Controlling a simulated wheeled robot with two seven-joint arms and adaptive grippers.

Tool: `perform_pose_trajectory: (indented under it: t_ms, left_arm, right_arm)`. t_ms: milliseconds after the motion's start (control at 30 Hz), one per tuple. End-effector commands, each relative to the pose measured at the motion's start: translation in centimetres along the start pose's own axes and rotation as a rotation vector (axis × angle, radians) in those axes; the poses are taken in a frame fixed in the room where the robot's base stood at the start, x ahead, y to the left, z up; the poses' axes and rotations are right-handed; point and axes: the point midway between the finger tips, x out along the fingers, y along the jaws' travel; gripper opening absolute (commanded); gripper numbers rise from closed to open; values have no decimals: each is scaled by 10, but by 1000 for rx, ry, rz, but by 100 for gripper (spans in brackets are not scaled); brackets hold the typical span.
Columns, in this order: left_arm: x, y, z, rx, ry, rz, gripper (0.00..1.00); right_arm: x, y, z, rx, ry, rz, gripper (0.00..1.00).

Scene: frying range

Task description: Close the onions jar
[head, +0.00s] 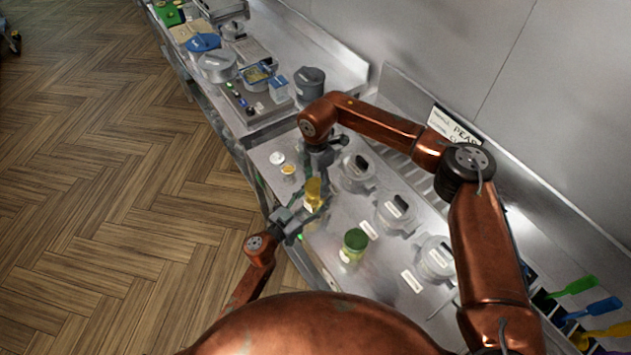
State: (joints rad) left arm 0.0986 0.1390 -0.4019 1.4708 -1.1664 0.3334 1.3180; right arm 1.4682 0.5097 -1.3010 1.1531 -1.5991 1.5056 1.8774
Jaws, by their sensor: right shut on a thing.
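A yellow jar (313,196) with a pale label stands on the steel counter in the middle of the head view. I cannot read the label. My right gripper (319,168) reaches down from above, right at the jar's top. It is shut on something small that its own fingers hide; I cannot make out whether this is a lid. My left gripper (308,212) is low beside the jar, its fingers at the jar's side. I cannot tell whether they grip it. A green jar (354,243) stands apart, nearer to me. A white disc (277,158) and an orange disc (288,169) lie beyond the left gripper.
Several grey lidded pots (394,211) line the counter's right side. A dark pot (309,83) and a blue-rimmed container (257,75) stand farther off. Colored utensils (590,308) are at the lower right. A wall rises at the right; open wooden floor (100,190) lies left.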

Motion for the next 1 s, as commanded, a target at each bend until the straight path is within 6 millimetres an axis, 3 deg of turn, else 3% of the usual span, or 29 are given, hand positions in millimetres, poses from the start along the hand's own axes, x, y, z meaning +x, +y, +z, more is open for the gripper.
perform_pose_trajectory:
  t_ms: [300,433,600,867,900,1000]
  left_arm:
    - [0,1,-1,2,2,3,0]
    - [0,1,-1,2,2,3,0]
    - [0,2,-1,2,2,3,0]
    - [0,2,-1,2,2,4,0]
    - [0,2,-1,2,2,4,0]
    - [0,2,-1,2,2,4,0]
  right_arm:
    - [-1,-1,-1,637,2,3,36]
    - [-1,-1,-1,819,3,3,36]
    - [-1,-1,-1,915,3,4,36]
    - [-1,-1,-1,918,3,5,36]
    - [-1,-1,-1,918,3,5,50]
    - [-1,-1,-1,917,3,5,57]
